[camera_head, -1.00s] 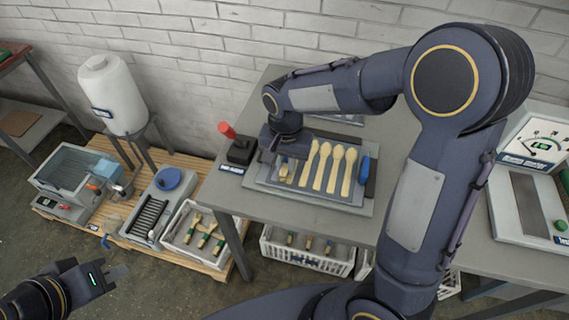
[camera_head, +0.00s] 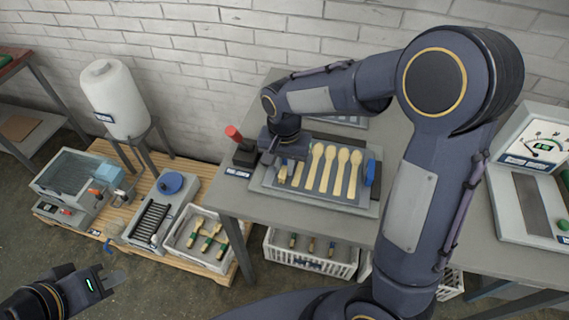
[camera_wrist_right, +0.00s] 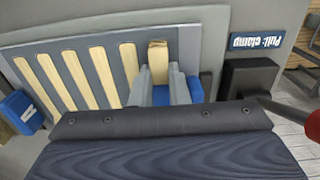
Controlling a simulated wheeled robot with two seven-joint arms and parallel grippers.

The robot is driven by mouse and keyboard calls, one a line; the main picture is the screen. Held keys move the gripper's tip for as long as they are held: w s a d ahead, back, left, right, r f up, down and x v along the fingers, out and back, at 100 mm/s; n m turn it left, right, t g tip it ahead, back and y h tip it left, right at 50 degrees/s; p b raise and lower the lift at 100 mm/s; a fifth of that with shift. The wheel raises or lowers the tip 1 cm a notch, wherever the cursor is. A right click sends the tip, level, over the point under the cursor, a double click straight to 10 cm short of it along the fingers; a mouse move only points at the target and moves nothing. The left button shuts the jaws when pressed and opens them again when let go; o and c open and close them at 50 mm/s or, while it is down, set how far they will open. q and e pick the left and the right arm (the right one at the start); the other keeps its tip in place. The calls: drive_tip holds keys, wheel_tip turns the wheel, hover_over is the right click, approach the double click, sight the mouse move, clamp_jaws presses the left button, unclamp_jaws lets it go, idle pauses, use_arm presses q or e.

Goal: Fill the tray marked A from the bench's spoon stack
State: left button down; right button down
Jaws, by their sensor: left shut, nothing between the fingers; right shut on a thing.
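Several pale wooden spoons (camera_head: 327,168) lie side by side on a grey board (camera_head: 366,209) on the bench; they also show in the right wrist view (camera_wrist_right: 77,80). My right gripper (camera_wrist_right: 159,76) is at the left end of this row, low over the board. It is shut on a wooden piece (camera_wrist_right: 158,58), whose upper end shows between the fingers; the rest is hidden. My left gripper (camera_head: 115,279) is shut and empty, at the lower left, away from the bench. No tray marked A can be read.
A black block with a red handle (camera_head: 234,133) stands left of the board, beside a "Pull: clamp" label (camera_wrist_right: 265,42). A blue block (camera_head: 370,172) sits at the row's right end. A white crate (camera_head: 224,267) with green-marked spoons stands on the pallet. Another crate (camera_head: 312,262) is under the bench.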

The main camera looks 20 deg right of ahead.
drive_tip(key=shift+r+p, duration=2.2)
drive_tip(key=shift+r, duration=0.4)
drive_tip(key=shift+f, duration=0.15)
